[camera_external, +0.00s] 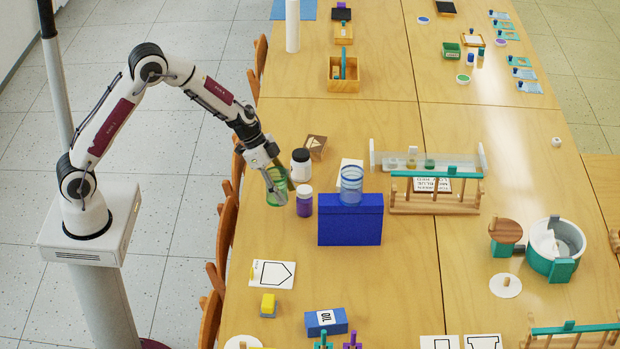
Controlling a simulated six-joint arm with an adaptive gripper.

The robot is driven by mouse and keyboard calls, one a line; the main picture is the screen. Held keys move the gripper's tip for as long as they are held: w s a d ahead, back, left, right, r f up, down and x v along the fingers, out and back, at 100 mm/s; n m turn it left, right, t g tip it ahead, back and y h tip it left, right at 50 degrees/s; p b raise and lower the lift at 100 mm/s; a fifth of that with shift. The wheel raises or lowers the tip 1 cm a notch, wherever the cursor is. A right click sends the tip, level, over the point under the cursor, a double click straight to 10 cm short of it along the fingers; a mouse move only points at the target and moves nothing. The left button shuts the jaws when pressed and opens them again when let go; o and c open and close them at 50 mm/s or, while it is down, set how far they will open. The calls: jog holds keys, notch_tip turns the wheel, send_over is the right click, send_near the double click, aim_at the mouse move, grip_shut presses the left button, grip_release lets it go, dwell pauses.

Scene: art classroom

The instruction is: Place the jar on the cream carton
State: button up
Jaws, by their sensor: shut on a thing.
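My gripper (276,187) is shut on a green see-through jar (276,190), beside the left edge of the table. The fingers hide part of the jar, and I cannot tell whether its base touches the table. A white to cream flat-sided thing (347,165) shows behind a blue see-through jar (351,190); it may be the cream carton, but it is partly hidden. The blue jar stands on a blue box (350,230), to the right of my gripper.
A white jar with a black lid (301,166) and a purple jar with a white lid (304,203) stand close to the right of my gripper. A wooden rack (435,200) lies farther right. Chairs (228,225) line the left edge. Table (410,280) right of the blue box is clear.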

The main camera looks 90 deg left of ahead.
jog(key=w+a+r+n+y, duration=0.2)
jog(key=w+a+r+n, duration=0.1)
jog(key=w+a, duration=0.4)
jog(key=w+a+r+n+y, duration=0.2)
jog(key=w+a+n, duration=0.4)
jog(key=w, duration=0.5)
jog(key=shift+w+a+r+y, duration=0.35)
jog(key=shift+a+r+y, duration=0.05)
jog(key=shift+a+r, duration=0.4)
jog(key=shift+f, duration=0.15)
jog(key=shift+f, duration=2.45)
jog(key=shift+f, duration=2.5)
jog(key=shift+f, duration=0.1)
